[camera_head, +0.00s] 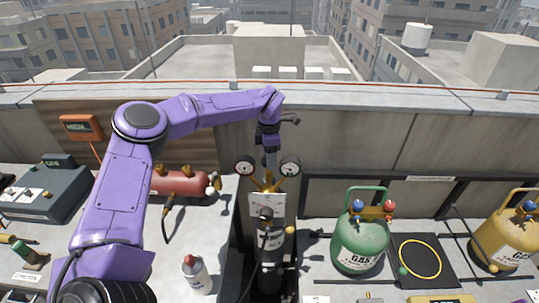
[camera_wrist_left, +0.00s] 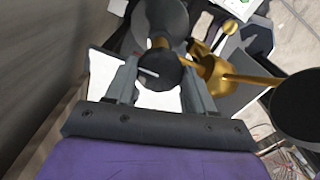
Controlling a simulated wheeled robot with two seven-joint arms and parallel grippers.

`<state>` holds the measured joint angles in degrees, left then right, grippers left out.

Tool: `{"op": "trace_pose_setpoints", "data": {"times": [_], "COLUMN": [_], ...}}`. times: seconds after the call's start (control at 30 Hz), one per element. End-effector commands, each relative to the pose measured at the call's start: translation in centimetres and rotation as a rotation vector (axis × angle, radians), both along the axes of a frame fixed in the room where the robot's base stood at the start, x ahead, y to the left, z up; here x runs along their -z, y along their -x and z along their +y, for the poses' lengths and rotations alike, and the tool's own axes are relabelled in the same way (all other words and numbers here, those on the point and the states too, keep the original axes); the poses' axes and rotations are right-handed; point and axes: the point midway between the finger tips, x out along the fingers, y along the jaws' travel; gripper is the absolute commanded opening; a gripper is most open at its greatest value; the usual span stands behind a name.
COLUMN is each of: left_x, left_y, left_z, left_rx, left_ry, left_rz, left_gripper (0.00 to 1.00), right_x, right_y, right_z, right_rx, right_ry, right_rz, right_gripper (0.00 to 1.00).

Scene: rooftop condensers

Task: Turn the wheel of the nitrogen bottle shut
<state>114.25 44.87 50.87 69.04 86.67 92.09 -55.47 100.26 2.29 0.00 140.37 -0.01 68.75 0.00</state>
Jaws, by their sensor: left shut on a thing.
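The nitrogen bottle (camera_head: 271,262) is a dark cylinder standing upright in a gap between the worktops. A brass regulator (camera_head: 267,184) with two round gauges (camera_head: 245,166) sits above it. My left gripper (camera_head: 269,165) reaches down from above, between the gauges. In the wrist view the small dark wheel (camera_wrist_left: 158,68) sits between the two grey fingers of my left gripper (camera_wrist_left: 160,92), which is shut on it. The brass fitting (camera_wrist_left: 215,78) lies just right of the fingers. In the head view the wheel cannot be made out behind my gripper. My right gripper is out of view.
A green gas bottle (camera_head: 360,243) and a yellow one (camera_head: 505,240) stand on the right worktop. A red cylinder (camera_head: 180,183) and a white bottle (camera_head: 197,276) are on the left. A parapet wall (camera_head: 350,148) runs behind. A dark hose hangs near the bottle.

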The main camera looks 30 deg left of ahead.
Motion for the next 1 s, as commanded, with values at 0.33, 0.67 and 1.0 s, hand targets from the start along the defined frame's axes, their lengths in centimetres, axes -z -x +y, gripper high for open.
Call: {"op": "trace_pose_setpoints", "data": {"times": [0.33, 0.67, 1.0], "left_x": [0.2, 0.1, -1.8], "left_y": [0.1, 0.0, -0.1], "left_z": [0.0, 0.0, -0.1], "left_rx": [0.016, 0.015, 0.015], "left_ry": [-0.001, -0.001, -0.001], "left_rz": [0.005, 0.002, -0.004], "left_gripper": [0.23, 0.79, 0.79], "right_x": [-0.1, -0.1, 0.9], "right_y": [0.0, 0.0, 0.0], "right_z": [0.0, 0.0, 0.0], "right_rx": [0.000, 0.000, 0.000], "right_ry": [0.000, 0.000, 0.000], "right_rz": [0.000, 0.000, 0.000], "right_gripper": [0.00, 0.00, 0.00]}}
